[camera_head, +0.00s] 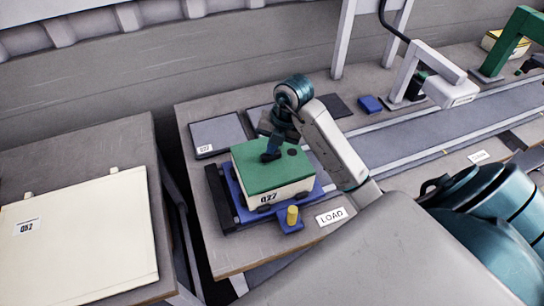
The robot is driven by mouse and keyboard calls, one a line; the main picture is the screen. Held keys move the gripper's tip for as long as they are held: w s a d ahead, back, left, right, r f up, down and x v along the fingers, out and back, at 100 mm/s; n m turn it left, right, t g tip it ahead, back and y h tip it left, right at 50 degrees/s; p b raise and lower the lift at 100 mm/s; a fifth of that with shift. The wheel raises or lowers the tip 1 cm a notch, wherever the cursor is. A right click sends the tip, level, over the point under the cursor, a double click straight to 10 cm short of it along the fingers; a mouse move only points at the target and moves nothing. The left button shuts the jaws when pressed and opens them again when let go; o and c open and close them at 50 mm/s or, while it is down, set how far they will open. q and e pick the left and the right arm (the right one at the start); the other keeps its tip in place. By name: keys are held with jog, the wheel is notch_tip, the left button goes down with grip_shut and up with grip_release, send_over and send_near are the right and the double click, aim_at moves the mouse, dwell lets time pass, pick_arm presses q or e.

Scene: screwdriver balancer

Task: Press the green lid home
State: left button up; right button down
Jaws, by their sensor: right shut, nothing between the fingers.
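The green lid (263,176) lies on top of a cream box (273,197) marked Q27. The box sits in a blue fixture (238,204) at the near left end of the workbench. My right gripper (271,155) is shut and empty. It points down at the lid, and its fingertips look to be touching the lid's top or just above it. Whether the lid is fully seated all round cannot be told. My left gripper is not in view.
A yellow knob (292,214) stands on the fixture's front corner beside the LOAD label (331,216). A grey pad (216,134) lies behind the box. A conveyor track (420,126) runs right, with a white scanner-like arch (440,78) over it. A cream panel (85,240) lies on the left table.

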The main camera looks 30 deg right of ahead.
jog(key=shift+f, duration=0.1)
dwell(0.3)
notch_tip(320, 180, up, 2)
jog(key=shift+r+p, duration=0.25)
jog(key=shift+p, duration=0.8)
notch_tip(320, 180, up, 2)
jog(key=shift+r+p, duration=0.25)
jog(key=shift+p, duration=1)
jog(key=shift+f, duration=0.1)
